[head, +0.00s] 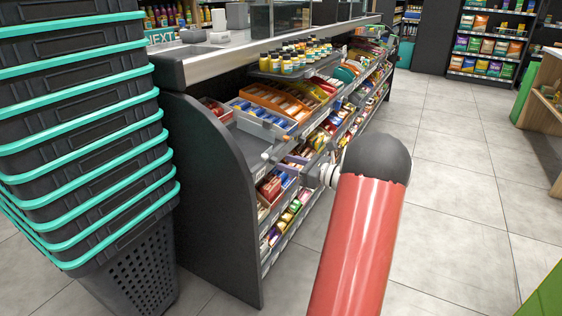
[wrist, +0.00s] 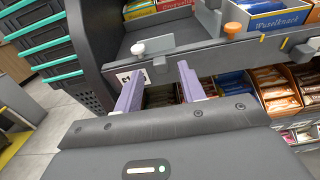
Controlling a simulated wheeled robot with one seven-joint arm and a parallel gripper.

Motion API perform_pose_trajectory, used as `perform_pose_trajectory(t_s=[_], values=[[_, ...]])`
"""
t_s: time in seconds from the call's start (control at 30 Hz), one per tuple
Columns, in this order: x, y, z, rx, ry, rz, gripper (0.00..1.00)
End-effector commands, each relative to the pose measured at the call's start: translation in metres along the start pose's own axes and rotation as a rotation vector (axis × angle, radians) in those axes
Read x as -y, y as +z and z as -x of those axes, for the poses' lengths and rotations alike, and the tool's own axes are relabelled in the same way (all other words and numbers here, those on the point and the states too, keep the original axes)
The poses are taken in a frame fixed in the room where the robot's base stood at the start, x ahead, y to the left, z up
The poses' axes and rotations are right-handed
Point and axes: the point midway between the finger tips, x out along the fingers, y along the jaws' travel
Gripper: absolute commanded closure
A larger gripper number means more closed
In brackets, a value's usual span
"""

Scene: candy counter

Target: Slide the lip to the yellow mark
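The grey shelf lip (wrist: 200,55) runs along the front of the shelf in the wrist view. A white knob (wrist: 138,48) stands at its left part and an orange knob (wrist: 232,29) further right. A small yellow mark (wrist: 284,43) shows on the shelf edge to the right of the orange knob. My gripper (wrist: 158,82) is open, its two purple fingers apart in front of the shelf edge, below and near the white knob. I see nothing held between them.
Boxes of sweets (head: 272,98) fill the shelves along the counter (head: 240,55). The dark end panel (head: 205,190) closes the near end. Stacked baskets (head: 95,130) stand at the left. The floor at the right (head: 455,185) is clear.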

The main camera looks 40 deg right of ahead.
Motion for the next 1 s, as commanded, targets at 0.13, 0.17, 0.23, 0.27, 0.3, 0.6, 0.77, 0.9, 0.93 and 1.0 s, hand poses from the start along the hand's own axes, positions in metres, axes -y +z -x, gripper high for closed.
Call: perform_pose_trajectory(t_s=[0.13, 0.17, 0.23, 0.27, 0.3, 0.6, 0.77, 0.9, 0.93, 1.0], values=[[0.000, 0.000, -0.020, -0.001, 0.001, 0.000, 0.60], [0.000, 0.000, -0.023, -0.001, 0.001, 0.001, 0.60], [0.000, 0.000, -0.028, -0.001, 0.001, 0.001, 0.60], [-0.001, 0.000, -0.029, -0.001, 0.001, 0.001, 0.60], [-0.001, 0.000, -0.030, -0.001, 0.001, 0.001, 0.60], [0.000, 0.000, -0.031, -0.001, 0.000, 0.002, 0.68], [-0.001, 0.000, -0.030, -0.001, 0.001, 0.002, 0.89], [-0.001, 0.000, -0.030, -0.001, 0.001, 0.002, 1.00], [-0.001, 0.000, -0.030, -0.001, 0.001, 0.002, 1.00], [-0.001, 0.000, -0.030, -0.001, 0.001, 0.002, 1.00]])
